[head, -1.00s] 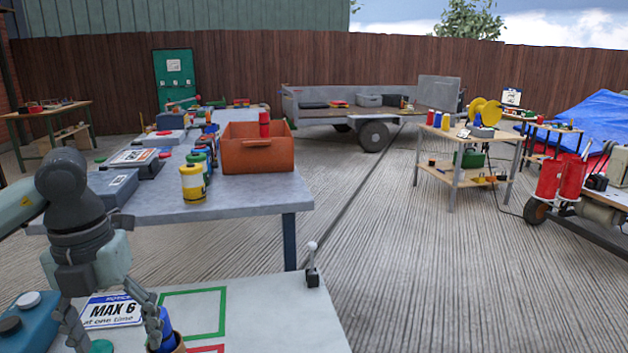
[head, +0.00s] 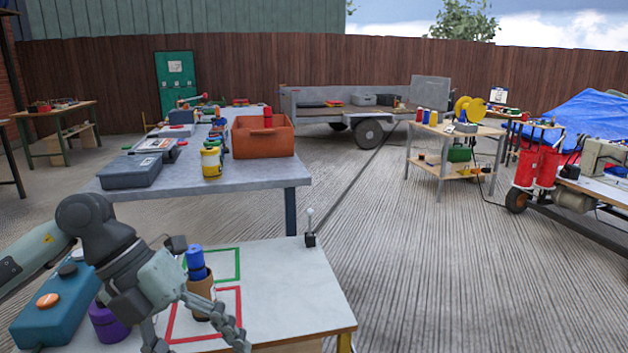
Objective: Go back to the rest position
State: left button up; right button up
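My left gripper (head: 197,342) reaches in from the left over the near white table (head: 280,290). Its jointed fingers are spread apart, with nothing seen between them. A brown cup-like holder (head: 202,286) with a blue cylinder (head: 195,262) in it stands just beyond the gripper, partly behind one finger. It stands by the red outlined square (head: 232,300), with a green outlined square (head: 232,252) behind. My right gripper is not in view.
A teal box (head: 55,305) with an orange button and a purple round object (head: 107,322) are left of my gripper. A small lever (head: 310,238) stands at the table's back right corner. A grey table (head: 255,180) with an orange bin (head: 262,142) stands beyond.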

pick_arm(q)
jog(key=w+d+r+n+t+h, duration=0.2)
jog(key=d+r+h, duration=0.7)
jog(key=d+h, duration=0.3)
jog(key=w+a+r+n+t+h, duration=0.15)
jog(key=w+r+n+t, duration=0.25)
jog(key=w+n+t, duration=0.45)
jog(key=w+a+f+n+t+y, duration=0.3)
jog(key=a+f+n+t+y, duration=0.1)
jog(key=a+f+n+y, duration=0.5)
jog(key=w+a+f+n+t+y, duration=0.4)
jog(key=a+f+n+y, duration=0.4)
jog(key=f+n+y, duration=0.1)
jog(key=s+a+f+n+g+y, duration=0.1)
jog(key=s+a+f+n+g, duration=0.15)
jog(key=s+f, duration=0.4)
jog(key=s+a+f+n+g+y, duration=0.15)
jog(key=s+f+g, duration=0.25)
jog(key=f, duration=0.6)
jog(key=s+a+f+n+g+y, duration=0.1)
jog(key=s+a+f+g, duration=0.3)
jog(key=f, duration=0.5)
jog(key=s+d+f+g, duration=0.1)
jog(key=s+f+g, duration=0.2)
jog(key=s, duration=0.9)
notch_tip(320, 180, down, 4)
jog(key=shift+s+d+r+g, duration=0.2)
jog(key=shift+s+g, duration=0.15)
jog(key=shift+g, duration=0.05)
